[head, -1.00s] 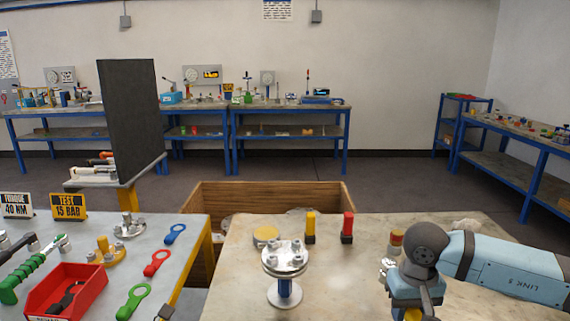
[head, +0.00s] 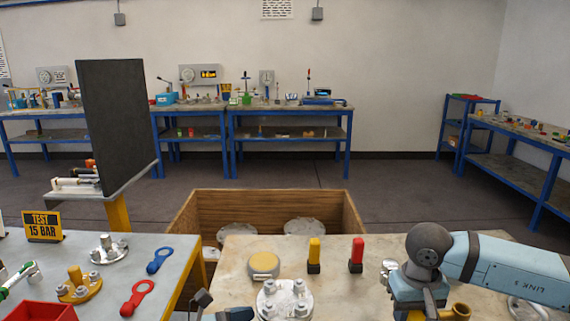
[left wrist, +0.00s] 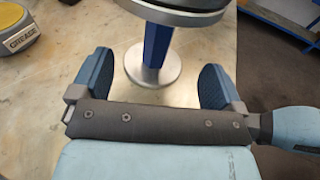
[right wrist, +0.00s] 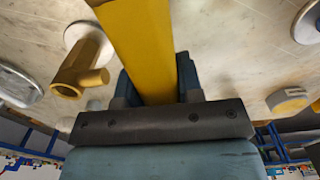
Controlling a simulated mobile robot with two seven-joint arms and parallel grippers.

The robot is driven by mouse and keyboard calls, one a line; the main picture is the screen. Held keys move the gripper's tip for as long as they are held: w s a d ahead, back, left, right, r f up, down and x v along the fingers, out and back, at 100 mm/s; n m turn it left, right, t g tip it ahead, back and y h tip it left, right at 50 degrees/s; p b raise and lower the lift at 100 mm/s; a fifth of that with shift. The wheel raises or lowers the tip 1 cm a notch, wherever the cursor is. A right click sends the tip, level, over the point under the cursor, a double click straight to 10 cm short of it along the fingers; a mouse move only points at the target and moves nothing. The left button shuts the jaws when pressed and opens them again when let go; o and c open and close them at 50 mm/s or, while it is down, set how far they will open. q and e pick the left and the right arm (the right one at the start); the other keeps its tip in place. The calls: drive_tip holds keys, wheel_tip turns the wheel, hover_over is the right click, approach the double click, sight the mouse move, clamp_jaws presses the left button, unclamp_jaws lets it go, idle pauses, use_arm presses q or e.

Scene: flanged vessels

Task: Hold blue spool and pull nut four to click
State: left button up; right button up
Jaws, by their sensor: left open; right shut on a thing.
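The blue spool shows in the left wrist view as a blue column (left wrist: 157,45) standing on a round grey base, with a flange above it. In the head view its bolted top flange (head: 285,298) is at the bottom edge and its column is out of sight. My left gripper (left wrist: 156,68) is open, its fingers on either side of the column with gaps to it. My right gripper (right wrist: 155,76) is shut on a yellow bar (right wrist: 140,35), whose far end is out of view. Several nuts sit on the flange; I cannot tell which is nut four.
A grease tin (head: 264,264), a yellow marker (head: 314,255) and a red marker (head: 356,255) stand behind the spool. A yellow pipe fitting (right wrist: 82,72) is beside the right gripper. A wooden crate (head: 270,201) lies beyond the table. Wrenches and a red bin (head: 40,311) are on the left bench.

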use_arm(q)
drive_tip(key=shift+p+x, duration=0.4)
drive_tip(key=shift+x, duration=2.8)
drive_tip(key=c, duration=1.4)
